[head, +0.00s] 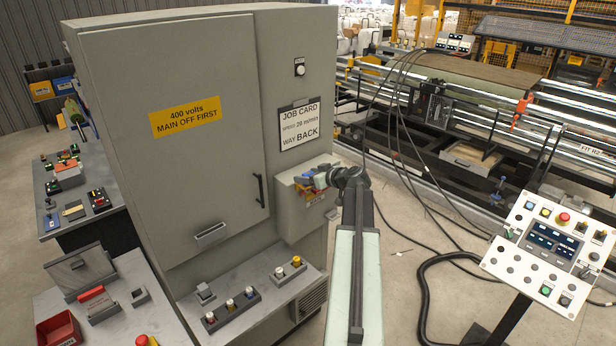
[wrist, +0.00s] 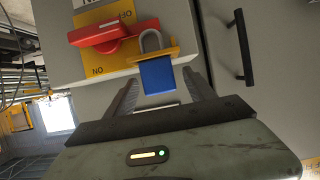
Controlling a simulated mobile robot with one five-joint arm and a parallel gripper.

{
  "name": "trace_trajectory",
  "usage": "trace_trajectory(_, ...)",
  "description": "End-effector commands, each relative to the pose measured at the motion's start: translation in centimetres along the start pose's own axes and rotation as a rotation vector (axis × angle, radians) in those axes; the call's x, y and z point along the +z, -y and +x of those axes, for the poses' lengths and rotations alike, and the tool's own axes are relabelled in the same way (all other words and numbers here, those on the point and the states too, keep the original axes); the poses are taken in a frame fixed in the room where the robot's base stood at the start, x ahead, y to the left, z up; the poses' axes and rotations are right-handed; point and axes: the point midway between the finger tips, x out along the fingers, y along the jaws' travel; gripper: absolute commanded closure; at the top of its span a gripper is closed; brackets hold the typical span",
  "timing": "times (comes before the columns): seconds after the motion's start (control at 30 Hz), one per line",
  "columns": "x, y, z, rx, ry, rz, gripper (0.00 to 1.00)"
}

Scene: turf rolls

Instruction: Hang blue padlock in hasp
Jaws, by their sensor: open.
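The blue padlock (wrist: 157,76) with its grey shackle (wrist: 150,39) is in the middle of the wrist view. A yellow hasp tab (wrist: 172,54) sticks out beside a red switch handle (wrist: 105,34). The shackle shows above the tab and the blue body below it; the shackle appears to pass through the tab, but the exact fit is hidden. My gripper (wrist: 161,84) is open, with one finger on each side of the padlock body and gaps visible. In the head view my gripper (head: 326,178) is at the switch box, where the padlock is small and partly hidden.
The grey switch box (head: 300,221) is on the front of a tall grey cabinet (head: 170,90). A black door handle (wrist: 243,48) is to the right in the wrist view. A ledge with buttons (head: 262,292) lies below. A control panel (head: 550,245) stands at right, with cables between.

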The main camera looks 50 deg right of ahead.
Motion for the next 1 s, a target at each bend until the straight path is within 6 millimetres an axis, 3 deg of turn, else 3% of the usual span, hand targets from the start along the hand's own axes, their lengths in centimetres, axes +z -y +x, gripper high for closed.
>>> trace_trajectory(0.47, -0.2, 0.1, -7.5, 0.001, 0.000, 0.001, 0.37)
trace_trajectory(1.0, 0.0, 0.0, -7.7, 0.000, 0.000, 0.000, 0.37)
